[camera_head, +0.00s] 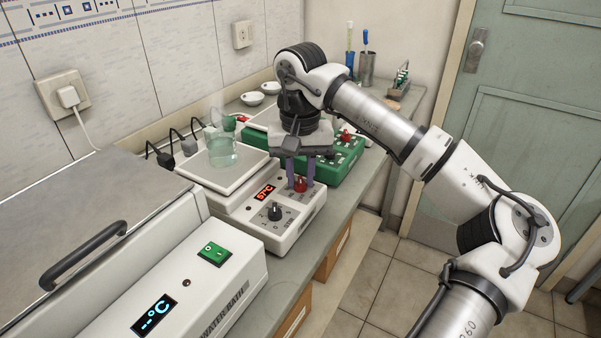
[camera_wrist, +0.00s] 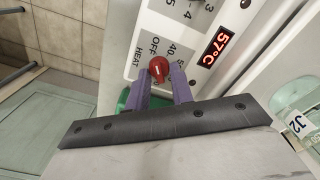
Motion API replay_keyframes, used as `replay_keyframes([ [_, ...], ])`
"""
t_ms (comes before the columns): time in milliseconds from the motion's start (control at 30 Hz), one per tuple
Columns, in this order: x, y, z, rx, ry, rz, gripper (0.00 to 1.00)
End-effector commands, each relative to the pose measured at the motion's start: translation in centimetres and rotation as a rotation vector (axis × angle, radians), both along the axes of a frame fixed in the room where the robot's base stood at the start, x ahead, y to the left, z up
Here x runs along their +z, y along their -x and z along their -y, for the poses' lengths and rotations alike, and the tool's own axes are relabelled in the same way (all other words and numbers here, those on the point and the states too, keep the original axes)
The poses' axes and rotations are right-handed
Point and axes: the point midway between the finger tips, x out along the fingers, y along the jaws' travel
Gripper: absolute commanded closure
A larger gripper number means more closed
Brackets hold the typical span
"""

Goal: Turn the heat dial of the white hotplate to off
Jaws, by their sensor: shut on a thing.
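The white hotplate (camera_head: 238,205) stands on the bench with a beaker of pale green liquid (camera_head: 221,151) on its top. Its red display (camera_head: 264,193) reads 57°C, also legible in the wrist view (camera_wrist: 216,48). The red heat dial (camera_head: 300,185) is on the front panel, to the right of a black dial (camera_head: 275,211). In the wrist view the red dial (camera_wrist: 159,68) sits by the words HEAT and OFF, with a pale mark on its face. My gripper (camera_head: 300,182) points down, its purple fingers shut on the red dial from both sides.
A white water bath (camera_head: 185,285) stands at the front left. A green device (camera_head: 340,160) with red and pale knobs is just behind my gripper. Cables run along the wall. White dishes (camera_head: 252,98) and a tool holder (camera_head: 366,70) stand at the back.

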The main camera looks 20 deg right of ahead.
Motion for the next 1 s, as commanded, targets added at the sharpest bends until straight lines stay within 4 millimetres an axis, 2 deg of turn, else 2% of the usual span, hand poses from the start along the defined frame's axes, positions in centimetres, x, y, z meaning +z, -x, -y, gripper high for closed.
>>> replay_keyframes([
  [400, 0.1, 0.0, 0.0, 0.007, -0.001, 0.002, 1.0],
  [433, 0.1, 0.0, 0.0, 0.006, -0.001, 0.002, 0.75],
  [567, 0.1, 0.0, 0.0, 0.006, -0.001, 0.001, 0.58],
  [867, 0.1, 0.0, 0.0, 0.006, 0.0, 0.001, 0.56],
  [1000, 1.2, -0.1, 0.0, 0.004, 0.001, 0.002, 0.56],
])
